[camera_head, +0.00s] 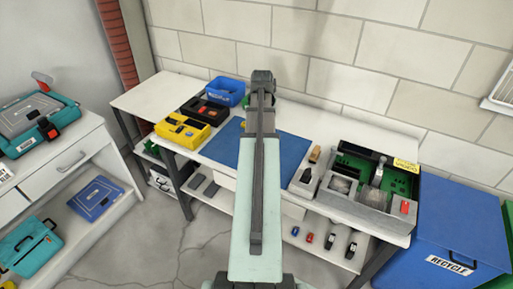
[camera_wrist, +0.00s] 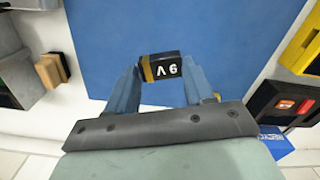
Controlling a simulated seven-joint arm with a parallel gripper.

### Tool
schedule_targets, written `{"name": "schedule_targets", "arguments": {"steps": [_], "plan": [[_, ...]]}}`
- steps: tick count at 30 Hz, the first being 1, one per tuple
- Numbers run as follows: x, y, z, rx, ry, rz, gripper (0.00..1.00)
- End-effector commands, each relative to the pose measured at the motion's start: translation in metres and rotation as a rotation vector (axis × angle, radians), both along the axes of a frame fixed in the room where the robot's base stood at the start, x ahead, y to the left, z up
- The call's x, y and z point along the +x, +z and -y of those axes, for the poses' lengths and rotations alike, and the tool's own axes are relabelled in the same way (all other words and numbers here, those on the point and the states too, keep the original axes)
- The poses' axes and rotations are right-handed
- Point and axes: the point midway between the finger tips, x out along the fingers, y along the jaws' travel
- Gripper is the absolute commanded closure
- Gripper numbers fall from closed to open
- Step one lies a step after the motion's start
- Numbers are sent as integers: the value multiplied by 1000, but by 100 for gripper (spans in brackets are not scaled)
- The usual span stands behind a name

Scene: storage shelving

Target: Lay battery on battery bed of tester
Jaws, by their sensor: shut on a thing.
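My gripper (camera_wrist: 160,76) is shut on a black battery (camera_wrist: 167,68) with a gold band and the marking 9V, upside down in the wrist view. The battery is between the two blue-grey fingers, over the blue mat (camera_wrist: 205,35). Its height above the mat is hard to tell. In the head view my arm hides the gripper and battery. A yellow device (camera_head: 182,131) and a black device (camera_head: 205,110) with a red part stand left of the mat. I cannot tell which is the tester, and no battery bed can be made out.
A blue bin (camera_head: 227,92) stands behind the black device. Right of the mat are a small wooden block (camera_head: 315,154), grey fixtures (camera_head: 342,186) and a green tray (camera_head: 364,166). A blue recycle bin (camera_head: 458,235) stands at the bench's right end. The mat (camera_head: 228,146) looks clear.

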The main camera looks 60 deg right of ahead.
Motion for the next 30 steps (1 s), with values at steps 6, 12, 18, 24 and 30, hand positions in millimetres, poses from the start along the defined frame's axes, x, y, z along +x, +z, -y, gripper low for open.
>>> {"name": "schedule_targets", "arguments": {"steps": [6, 12, 18, 24, 30], "plan": [[4, 0, 2, -7, -178, 3, 77], [4, 0, 2, -10, -290, 3, 77], [4, -9, 2, -8, -319, 3, 77], [4, -36, 2, -6, -318, 2, 77], [4, -59, 2, -8, -317, 3, 77]]}}
